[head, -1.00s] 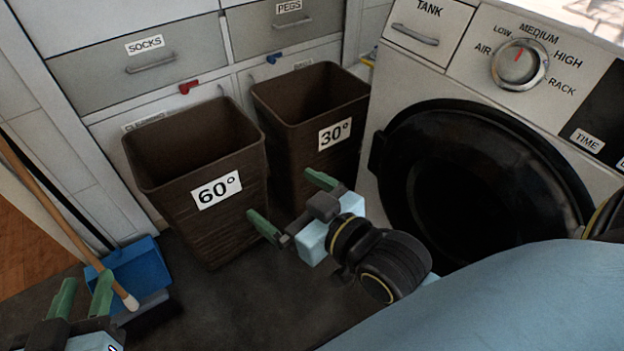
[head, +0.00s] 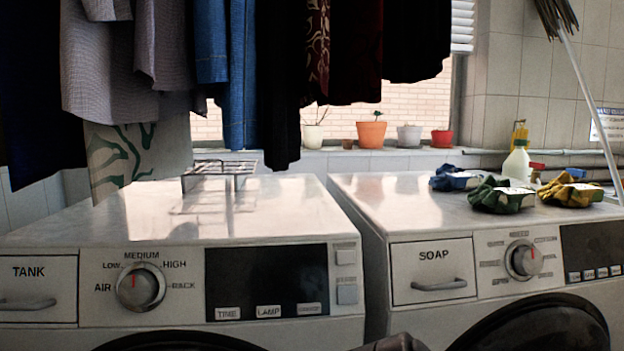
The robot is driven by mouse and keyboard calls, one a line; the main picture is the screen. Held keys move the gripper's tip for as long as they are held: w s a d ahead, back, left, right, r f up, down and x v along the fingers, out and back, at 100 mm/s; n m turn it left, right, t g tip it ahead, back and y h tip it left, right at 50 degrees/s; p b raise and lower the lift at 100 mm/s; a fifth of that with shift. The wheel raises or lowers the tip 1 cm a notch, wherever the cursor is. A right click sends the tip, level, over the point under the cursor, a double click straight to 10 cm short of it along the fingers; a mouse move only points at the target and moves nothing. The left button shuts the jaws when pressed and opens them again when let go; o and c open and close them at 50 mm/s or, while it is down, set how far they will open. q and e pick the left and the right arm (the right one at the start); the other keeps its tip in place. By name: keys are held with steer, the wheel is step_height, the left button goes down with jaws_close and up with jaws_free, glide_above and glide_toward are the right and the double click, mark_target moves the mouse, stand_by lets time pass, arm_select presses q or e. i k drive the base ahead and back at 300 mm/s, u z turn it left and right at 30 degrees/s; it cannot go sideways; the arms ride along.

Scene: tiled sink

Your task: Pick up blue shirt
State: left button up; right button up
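A small crumpled blue cloth (head: 446,179) with a white tag lies on top of the right machine (head: 385,205), near its back. I cannot tell for sure that it is a shirt. A long blue denim garment (head: 238,75) hangs at the top, left of the middle. Neither gripper shows in the head view. A dark rounded piece at the bottom edge looks like part of my arm.
A crumpled green cloth (head: 490,197) and a yellow one (head: 570,193) lie right of the blue cloth. A white bottle (head: 517,163) stands behind them. A wire rack (head: 218,172) stands on the left machine (head: 120,215). Hanging clothes fill the upper left.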

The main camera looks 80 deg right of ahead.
mark_target(448, 177)
steer(key=z, duration=5.55)
steer(key=i, duration=2.2)
steer(key=u, duration=3.85)
